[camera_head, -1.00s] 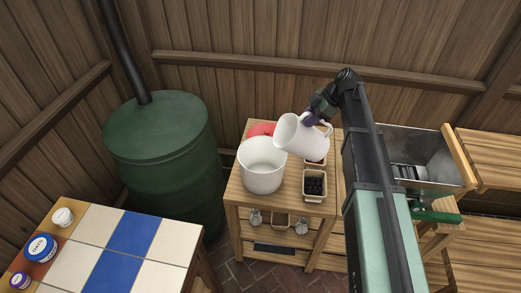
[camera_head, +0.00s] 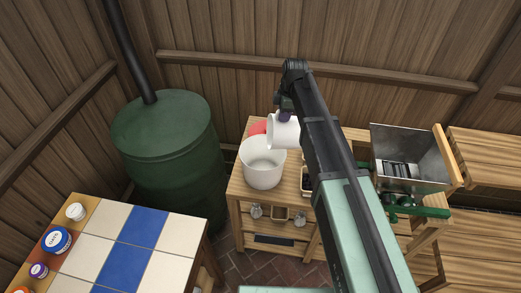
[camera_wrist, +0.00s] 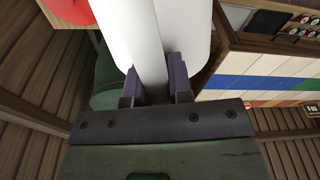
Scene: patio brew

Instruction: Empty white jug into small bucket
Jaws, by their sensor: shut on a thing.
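The white jug (camera_head: 283,131) is tilted far over, close to lying on its side, with its mouth toward the left. Its mouth is above the right rim of the white small bucket (camera_head: 263,168). The bucket stands upright on the wooden cart, and its inside shows a pale grey surface; I cannot tell how much liquid is in it. My gripper (camera_head: 286,114) is behind and above the jug. In the wrist view my gripper (camera_wrist: 156,88) has its purple pads shut on the jug's handle (camera_wrist: 147,60). My arm hides the jug's right side.
The wooden cart (camera_head: 240,187) also carries a red item (camera_head: 258,127) behind the bucket and a container partly hidden by my arm. A green barrel (camera_head: 165,150) stands left. A tiled table (camera_head: 165,262) with jars is front left. A metal hopper (camera_head: 412,150) stands right.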

